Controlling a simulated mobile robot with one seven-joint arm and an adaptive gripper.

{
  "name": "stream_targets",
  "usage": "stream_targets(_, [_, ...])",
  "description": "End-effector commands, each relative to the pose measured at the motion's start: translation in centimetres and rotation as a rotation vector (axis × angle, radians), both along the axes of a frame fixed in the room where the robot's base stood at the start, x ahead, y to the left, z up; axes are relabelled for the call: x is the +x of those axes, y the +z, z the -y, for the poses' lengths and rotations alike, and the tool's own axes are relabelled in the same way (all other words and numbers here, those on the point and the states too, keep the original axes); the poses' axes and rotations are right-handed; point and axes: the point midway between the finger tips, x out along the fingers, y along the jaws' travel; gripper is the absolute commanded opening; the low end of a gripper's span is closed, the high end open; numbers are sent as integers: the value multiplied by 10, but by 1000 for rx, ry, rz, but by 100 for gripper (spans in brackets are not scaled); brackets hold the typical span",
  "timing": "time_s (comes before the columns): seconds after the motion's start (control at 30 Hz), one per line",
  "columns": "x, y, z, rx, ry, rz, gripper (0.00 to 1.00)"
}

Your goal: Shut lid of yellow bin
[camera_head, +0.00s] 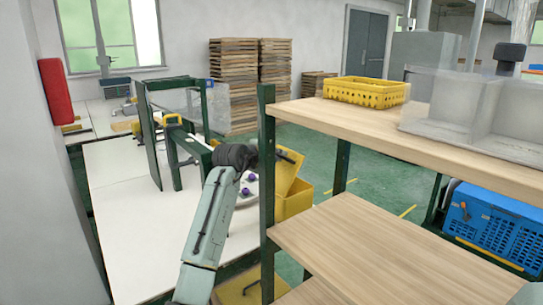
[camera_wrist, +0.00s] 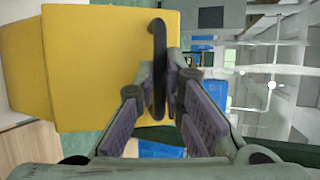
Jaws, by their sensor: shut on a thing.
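The yellow bin (camera_head: 294,204) stands behind the green shelf post in the head view, partly hidden by it. Its lid (camera_head: 287,173) is raised and tilted above the bin's opening. In the wrist view the lid (camera_wrist: 100,65) fills the upper left as a flat yellow panel, with a dark curved handle (camera_wrist: 159,75) along its right edge. My gripper (camera_wrist: 174,80) is at that edge, its fingers closed in on the handle. In the head view my gripper (camera_head: 283,156) is at the top of the lid, partly hidden by the post.
A wooden shelf unit (camera_head: 370,245) with green posts stands close on the right. A yellow crate (camera_head: 365,91) and a clear container (camera_head: 480,110) sit on its top board. A white table (camera_head: 140,240) lies left of my arm. A blue crate (camera_head: 490,228) is at far right.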

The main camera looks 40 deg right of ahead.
Motion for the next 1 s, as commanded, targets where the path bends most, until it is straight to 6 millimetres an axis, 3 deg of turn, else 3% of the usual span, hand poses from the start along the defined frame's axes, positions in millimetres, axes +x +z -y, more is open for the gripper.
stream_targets(0.03, [1, 8, 1, -14, 5, 7, 0])
stream_targets(0.77, [2, 11, 5, -21, 5, 13, 0])
stream_targets(0.8, [2, 11, 5, -21, 5, 13, 10])
stream_targets(1.0, [1, 10, 5, -19, 4, 13, 23])
